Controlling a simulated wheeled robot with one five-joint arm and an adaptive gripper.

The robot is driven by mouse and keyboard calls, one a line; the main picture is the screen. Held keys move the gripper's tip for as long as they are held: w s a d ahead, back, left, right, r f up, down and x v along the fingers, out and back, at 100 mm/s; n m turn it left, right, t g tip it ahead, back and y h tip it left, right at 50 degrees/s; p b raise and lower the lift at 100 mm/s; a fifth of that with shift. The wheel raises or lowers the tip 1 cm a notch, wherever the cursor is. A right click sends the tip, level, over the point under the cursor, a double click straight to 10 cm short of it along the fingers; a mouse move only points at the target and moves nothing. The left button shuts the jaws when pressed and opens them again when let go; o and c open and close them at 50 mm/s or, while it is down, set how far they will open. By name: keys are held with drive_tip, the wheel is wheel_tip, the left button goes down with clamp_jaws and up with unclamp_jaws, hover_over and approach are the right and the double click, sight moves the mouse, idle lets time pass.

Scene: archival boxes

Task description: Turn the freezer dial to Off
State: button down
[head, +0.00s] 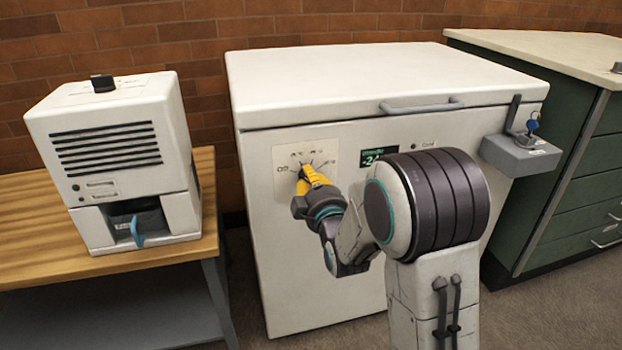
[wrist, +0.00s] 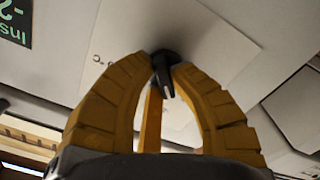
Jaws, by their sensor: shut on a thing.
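The white chest freezer (head: 258,227) stands against the brick wall with its lid down. A pale dial plate (head: 284,155) on its front carries marks, with "Off" at the left. My gripper (head: 306,174) reaches the plate from the front and hides most of the dial in the head view. In the wrist view my gripper (wrist: 165,68) has its yellow fingers shut on the black dial knob (wrist: 163,80). I cannot tell for sure which mark the dial points to. A small display (head: 379,156) right of the plate reads about -24, partly hidden by my arm.
A white machine (head: 117,165) with a blue tab stands on a wooden table (head: 30,215) at the left. A grey lock box (head: 520,154) with a blue key sits on the freezer's right corner. A green cabinet (head: 575,170) stands at the right.

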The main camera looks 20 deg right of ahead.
sight(305, 132)
drive_tip(key=shift+a+r+n, duration=0.1)
drive_tip(key=shift+r+n, duration=0.05)
drive_tip(key=shift+n, duration=1)
drive_tip(key=shift+a+r+n, duration=0.1)
drive_tip(key=shift+n, duration=1.05)
drive_tip(key=c, duration=1.1)
unclamp_jaws()
drive_tip(key=shift+f, duration=0.15)
wheel_tip(305, 132, up, 10)
